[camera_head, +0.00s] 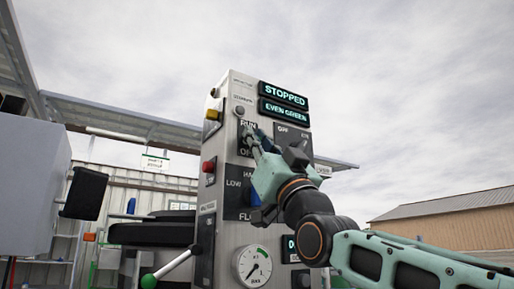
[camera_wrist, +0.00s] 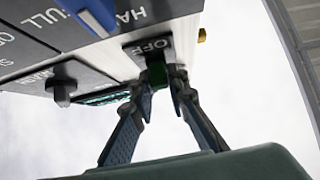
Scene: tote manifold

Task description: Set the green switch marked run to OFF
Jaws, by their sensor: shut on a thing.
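The green switch (camera_wrist: 157,75) shows in the wrist view between my fingertips, close to a dark plate with an OFF label (camera_wrist: 149,44). My gripper (camera_wrist: 160,84) is shut on it. In the head view my gripper (camera_head: 251,138) is at the panel, between the RUN label (camera_head: 248,124) and the OFF label below it, and it hides the switch. I cannot tell for sure which way the lever is set. The upper display (camera_head: 285,94) reads STOPPED and the lower display (camera_head: 284,109) reads EVEN GREEN.
The grey control cabinet (camera_head: 228,105) also carries a yellow knob (camera_head: 212,114), a red button (camera_head: 208,166), a round gauge (camera_head: 254,264) and a blue lever (camera_wrist: 93,17) by the HALF and FULL labels. A green-ended lever (camera_head: 150,281) sticks out at lower left. Open sky lies to the right.

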